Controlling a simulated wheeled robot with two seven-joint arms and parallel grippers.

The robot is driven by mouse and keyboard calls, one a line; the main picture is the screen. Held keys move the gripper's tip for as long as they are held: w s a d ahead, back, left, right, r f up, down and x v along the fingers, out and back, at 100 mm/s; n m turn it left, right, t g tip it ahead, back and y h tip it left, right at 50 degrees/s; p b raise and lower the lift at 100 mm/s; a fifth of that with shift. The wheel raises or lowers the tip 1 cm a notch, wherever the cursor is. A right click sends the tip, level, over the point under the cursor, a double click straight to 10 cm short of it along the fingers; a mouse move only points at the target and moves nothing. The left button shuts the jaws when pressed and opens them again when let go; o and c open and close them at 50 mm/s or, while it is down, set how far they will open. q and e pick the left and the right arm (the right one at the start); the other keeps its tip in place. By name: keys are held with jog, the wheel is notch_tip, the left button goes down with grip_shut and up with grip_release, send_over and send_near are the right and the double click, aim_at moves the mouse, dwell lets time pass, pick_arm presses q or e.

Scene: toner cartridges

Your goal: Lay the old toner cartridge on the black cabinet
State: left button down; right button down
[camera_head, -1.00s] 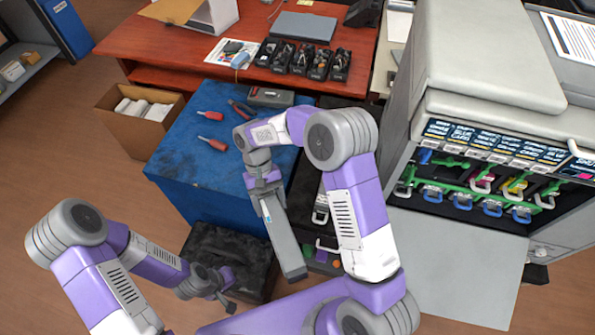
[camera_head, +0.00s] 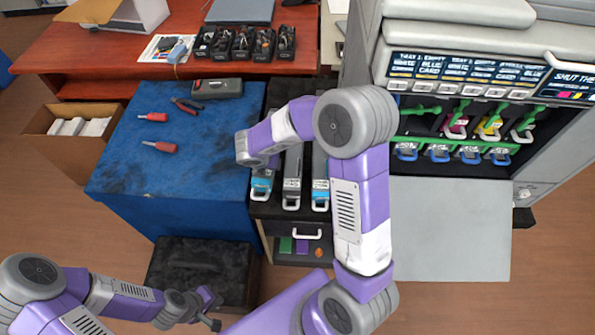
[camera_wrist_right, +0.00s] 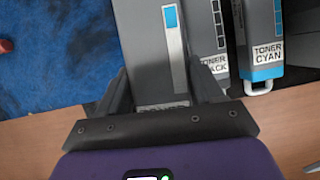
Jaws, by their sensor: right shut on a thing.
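My right gripper (camera_wrist_right: 162,95) is shut on a grey toner cartridge (camera_wrist_right: 150,45) with a blue-and-white stripe. Its label is partly covered. To its right in the wrist view lie a black-toner cartridge (camera_wrist_right: 213,70) and a cyan one (camera_wrist_right: 263,50). In the head view the black cabinet (camera_head: 280,98) bears three cartridge ends: a cyan one at left (camera_head: 262,186), a grey one (camera_head: 292,185) and another cyan one (camera_head: 320,185). My right wrist hides the gripper there; I cannot tell whether it touches the cabinet. My left gripper (camera_head: 209,308) is open and empty at lower left.
The blue cabinet (camera_head: 205,185) adjoins at left, with red screwdrivers (camera_head: 160,147), pliers and a grey case (camera_head: 217,88). The printer (camera_head: 450,50) stands open at right, its grey door (camera_head: 450,230) lowered. A black box (camera_head: 200,270) stands on the floor.

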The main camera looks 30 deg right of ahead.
jog(key=shift+f+n, duration=0.25)
jog(key=shift+n, duration=0.05)
notch_tip(320, 180, down, 10)
jog(key=b, duration=0.5)
jog(key=shift+w+r, duration=0.1)
jog(key=shift+r, duration=0.15)
jog(key=shift+c, duration=2.2)
grip_release()
